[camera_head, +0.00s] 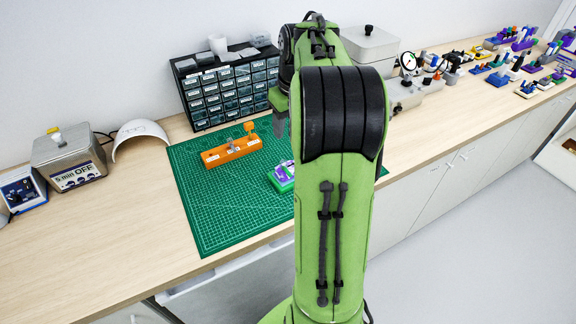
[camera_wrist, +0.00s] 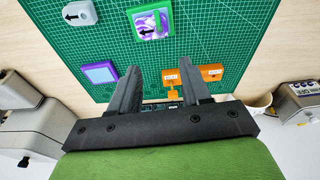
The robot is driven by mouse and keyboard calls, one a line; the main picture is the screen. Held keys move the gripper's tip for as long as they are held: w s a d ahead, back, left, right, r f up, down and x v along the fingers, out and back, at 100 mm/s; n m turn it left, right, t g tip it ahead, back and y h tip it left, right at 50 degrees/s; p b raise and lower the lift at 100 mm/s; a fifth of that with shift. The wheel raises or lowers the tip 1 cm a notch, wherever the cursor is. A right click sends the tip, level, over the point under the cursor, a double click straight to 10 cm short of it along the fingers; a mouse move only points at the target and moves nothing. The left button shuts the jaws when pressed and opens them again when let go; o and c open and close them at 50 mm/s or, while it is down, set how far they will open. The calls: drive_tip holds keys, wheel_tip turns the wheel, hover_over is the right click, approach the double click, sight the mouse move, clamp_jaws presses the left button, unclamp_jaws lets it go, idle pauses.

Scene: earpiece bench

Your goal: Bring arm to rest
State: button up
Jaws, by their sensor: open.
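My green arm rises through the middle of the head view and hides part of the bench. A grey finger of my gripper (camera_head: 281,128) shows above the green cutting mat (camera_head: 205,215). In the wrist view my gripper (camera_wrist: 161,70) has its two fingers apart, with nothing between them. An orange block (camera_head: 231,152) with labels lies on the mat, also in the wrist view (camera_wrist: 212,72). A green holder (camera_head: 281,180) with a purple and white insert lies to its right; it shows in the wrist view (camera_wrist: 164,33) beyond the fingertips.
In the wrist view a purple-framed pad (camera_wrist: 99,73) and a grey arrow piece (camera_wrist: 80,13) lie on the mat. A drawer cabinet (camera_head: 229,90) stands behind. A metal box reading OFF (camera_head: 70,160) stands left. Several small parts (camera_head: 500,77) crowd the far right. The front-left wood is clear.

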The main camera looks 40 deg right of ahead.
drive_tip(key=shift+s+r, duration=0.2)
drive_tip(key=shift+r, duration=0.85)
drive_tip(key=s+a+r+n+t, duration=0.1)
drive_tip(key=s+a+r, duration=0.15)
drive_tip(key=a, duration=0.75)
drive_tip(key=s+a+r+t, duration=0.1)
drive_tip(key=s+a, duration=0.3)
drive_tip(key=a, duration=0.5)
drive_tip(key=s+a+f+n+t, duration=0.1)
drive_tip(key=s+a+f, duration=0.3)
drive_tip(key=s, duration=0.6)
drive_tip(key=a, duration=0.2)
drive_tip(key=shift+s+a+f+t, duration=0.15)
drive_tip(key=shift+a+f+t, duration=0.05)
drive_tip(key=shift+a+t, duration=0.15)
